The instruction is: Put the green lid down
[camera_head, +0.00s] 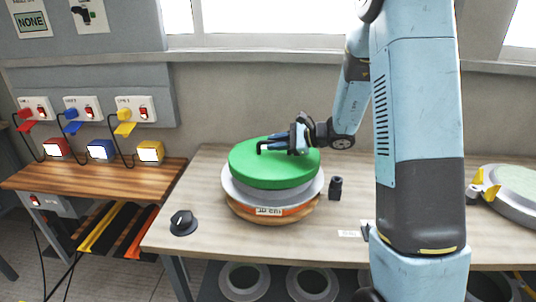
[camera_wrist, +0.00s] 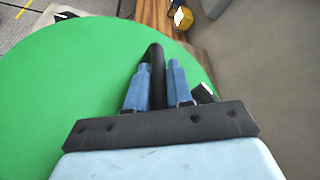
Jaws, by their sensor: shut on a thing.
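The green lid (camera_head: 262,168) is a thick round disc. It lies over a grey round mould (camera_head: 237,192) with an orange-brown base on the workbench, and I cannot tell whether it rests on the mould or is just above it. My gripper (camera_head: 268,147) reaches over the lid from the right and is shut on its dark handle. In the wrist view the green lid (camera_wrist: 60,100) fills the left and middle, and the blue fingers of my gripper (camera_wrist: 155,65) stand either side of the black handle (camera_wrist: 157,60).
A black knob-like object (camera_head: 183,222) sits at the bench's front left, and a small dark cylinder (camera_head: 335,188) stands right of the mould. Another mould with yellow clamps (camera_head: 490,188) is at the far right. A wooden side table (camera_head: 100,180) holds red, blue and yellow boxes. Bare bench (camera_head: 210,160) shows at left.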

